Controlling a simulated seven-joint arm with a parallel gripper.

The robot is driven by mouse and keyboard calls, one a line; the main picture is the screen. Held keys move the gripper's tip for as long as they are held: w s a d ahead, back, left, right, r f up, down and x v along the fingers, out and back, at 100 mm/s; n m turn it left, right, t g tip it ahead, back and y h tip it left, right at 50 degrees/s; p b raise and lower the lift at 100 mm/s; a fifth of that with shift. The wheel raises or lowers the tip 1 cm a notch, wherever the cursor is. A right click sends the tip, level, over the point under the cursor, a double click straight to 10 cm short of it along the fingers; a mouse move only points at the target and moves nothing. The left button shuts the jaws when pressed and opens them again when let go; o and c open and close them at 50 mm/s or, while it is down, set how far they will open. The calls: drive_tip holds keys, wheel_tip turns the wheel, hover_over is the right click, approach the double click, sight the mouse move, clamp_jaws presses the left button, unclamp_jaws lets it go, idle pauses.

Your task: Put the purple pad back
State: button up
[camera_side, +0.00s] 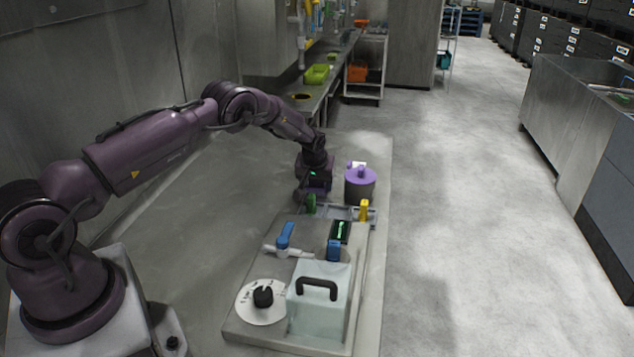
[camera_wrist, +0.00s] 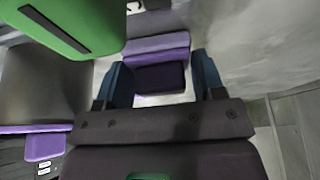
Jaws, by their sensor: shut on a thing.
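The purple pad (camera_wrist: 160,78) shows in the wrist view as a dark purple block with a lighter purple band, between the two dark blue fingers of my gripper (camera_wrist: 163,80). My gripper is shut on it. In the side view my gripper (camera_side: 311,193) points down just behind a grey rack (camera_side: 338,212) at the back of the panel, left of the purple-lidded pot. The pad cannot be made out clearly there.
A grey pot with a purple lid (camera_side: 360,177) stands right of my gripper; its side also shows in the wrist view (camera_wrist: 45,95). The panel holds a blue-handled valve (camera_side: 286,236), a dial (camera_side: 262,298) and a clear box with a black handle (camera_side: 317,290). The tabletop left is clear.

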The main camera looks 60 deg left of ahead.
drive_tip(key=o, duration=0.9)
drive_tip(key=shift+f, duration=0.1)
drive_tip(key=s+d+r+m+h, duration=0.1)
drive_tip(key=s+d+r, duration=0.4)
drive_tip(key=r, duration=0.5)
drive_tip(key=s+d+r+m+t, duration=0.1)
drive_tip(key=s+d+r, duration=0.35)
drive_tip(key=r, duration=0.55)
drive_tip(key=s+d+r+m+h, duration=0.1)
drive_tip(key=s+d+r, duration=0.4)
drive_tip(key=r, duration=0.6)
drive_tip(key=s+d+r+m, duration=0.1)
drive_tip(key=s+d+m, duration=0.1)
drive_tip(key=s, duration=0.5)
drive_tip(key=s+d+r+m+t+h, duration=0.1)
drive_tip(key=s+d+m, duration=0.1)
drive_tip(key=s+d, duration=0.3)
drive_tip(key=s+d+r+m, duration=0.1)
drive_tip(key=s+d, duration=0.3)
drive_tip(key=s, duration=0.5)
drive_tip(key=shift+s+m, duration=0.1)
drive_tip(key=shift+m, duration=0.4)
